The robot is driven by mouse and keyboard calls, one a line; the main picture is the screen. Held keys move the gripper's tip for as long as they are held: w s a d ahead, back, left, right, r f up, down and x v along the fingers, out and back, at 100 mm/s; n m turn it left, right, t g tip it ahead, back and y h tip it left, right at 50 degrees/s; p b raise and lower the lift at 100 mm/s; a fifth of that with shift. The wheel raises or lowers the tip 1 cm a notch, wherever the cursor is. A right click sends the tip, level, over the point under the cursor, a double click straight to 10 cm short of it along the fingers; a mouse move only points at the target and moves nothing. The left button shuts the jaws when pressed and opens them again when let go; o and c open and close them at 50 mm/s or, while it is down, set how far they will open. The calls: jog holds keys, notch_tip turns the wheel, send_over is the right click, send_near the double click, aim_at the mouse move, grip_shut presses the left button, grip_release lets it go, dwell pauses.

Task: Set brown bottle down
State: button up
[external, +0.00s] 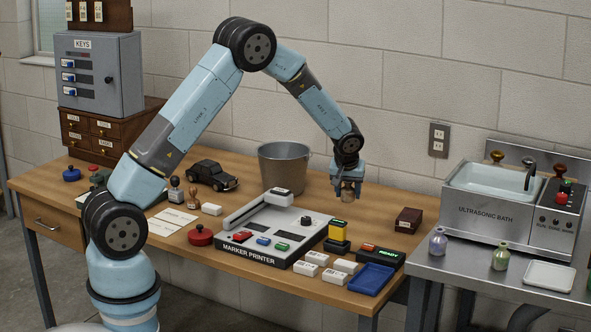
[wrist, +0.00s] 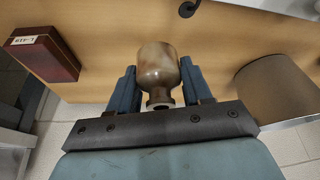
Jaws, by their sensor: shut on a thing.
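The brown bottle (wrist: 157,62) is held between the two blue fingers of my gripper (wrist: 158,80) in the wrist view. Its narrow neck and rim point toward the palm and its wide body points away toward the wooden table (wrist: 110,30). In the external view my gripper (external: 348,172) points down over the right back part of the table, right of the grey bucket, with the bottle (external: 348,189) partly hidden in it. I cannot tell whether the bottle's base touches the tabletop.
The metal bucket (external: 284,168) stands left of my gripper. A dark red box (external: 408,221) sits to the right. The tabletop between gripper and red box is clear.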

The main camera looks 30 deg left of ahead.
aim_at(356, 217)
jog(key=w+f, duration=0.1)
jog(key=f, duration=0.1)
jog(key=w+d+f, duration=0.1)
jog(key=w+f, duration=0.1)
jog(key=shift+w+f, duration=0.15)
jog(key=shift+w, duration=0.05)
notch_tip(356, 217, down, 3)
jog(key=shift+w+f, duration=0.15)
jog(key=o, duration=1.1)
